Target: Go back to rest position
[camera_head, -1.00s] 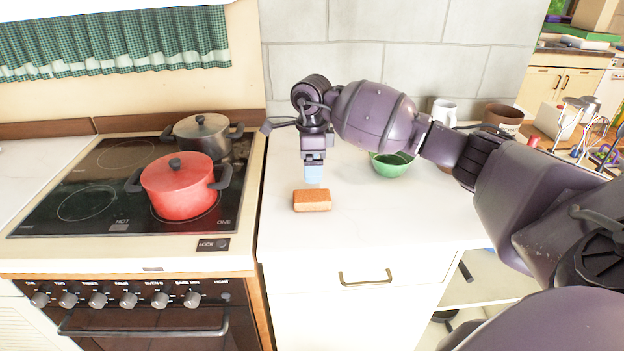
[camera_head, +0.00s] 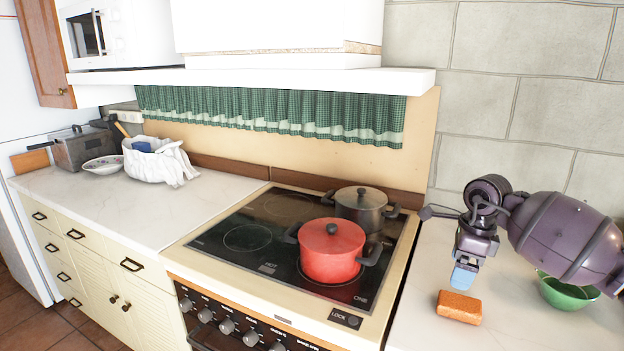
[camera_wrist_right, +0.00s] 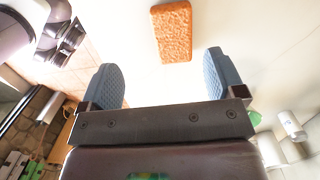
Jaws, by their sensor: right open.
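My right gripper (camera_head: 464,277) is at the right of the head view, above the white counter right of the stove, with its fingers pointing down. In the right wrist view its two blue-grey fingers (camera_wrist_right: 164,80) are spread apart with nothing between them. An orange sponge-like block (camera_head: 459,307) lies flat on the counter just below and beside the fingers, apart from them. It also shows beyond the fingertips in the right wrist view (camera_wrist_right: 172,32). My left gripper is in neither view.
A green bowl (camera_head: 567,292) stands on the counter beside my right arm. A red pot (camera_head: 331,252) and a dark metal pot (camera_head: 361,207) stand on the stove. A white hood (camera_head: 280,78) overhangs it. The left counter (camera_head: 110,205) has free room in front.

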